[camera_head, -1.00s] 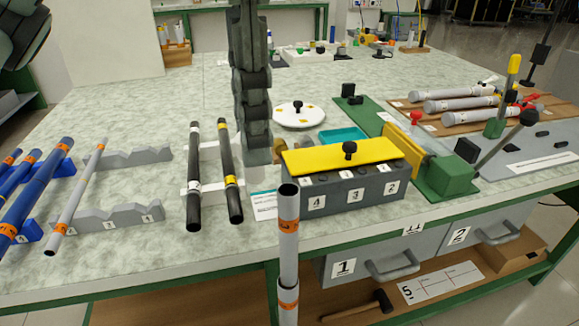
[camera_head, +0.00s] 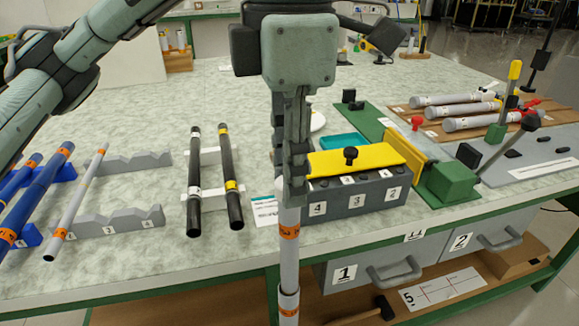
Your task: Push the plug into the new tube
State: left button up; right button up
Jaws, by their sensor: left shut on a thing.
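A grey tube (camera_head: 289,262) with orange bands stands upright in front of the table edge, its lower end out of the frame. My left gripper (camera_head: 291,196) points straight down at the top of this tube, its fingers closed and covering the tube's mouth. The plug does not show; the fingers hide what they grip, and I cannot tell how deep anything sits in the tube. My right gripper is not in view.
Just behind the tube is a grey numbered box (camera_head: 360,198) with a yellow lid (camera_head: 365,157). Two black rods (camera_head: 230,185) lie left of the gripper; blue rods (camera_head: 38,195) and a thin grey rod (camera_head: 75,205) lie farther left. A green fixture (camera_head: 447,183) stands at right.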

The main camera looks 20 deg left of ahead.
pick_arm(q)
jog(key=shift+f, duration=0.15)
jog(key=o, duration=0.8)
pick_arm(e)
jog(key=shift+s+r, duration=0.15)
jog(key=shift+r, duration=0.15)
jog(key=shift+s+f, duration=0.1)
pick_arm(q)
notch_tip(320, 180, up, 6)
jog(key=shift+f+p, duration=0.2)
jog(key=shift+p, duration=0.35)
notch_tip(320, 180, up, 7)
jog(key=p, duration=0.1)
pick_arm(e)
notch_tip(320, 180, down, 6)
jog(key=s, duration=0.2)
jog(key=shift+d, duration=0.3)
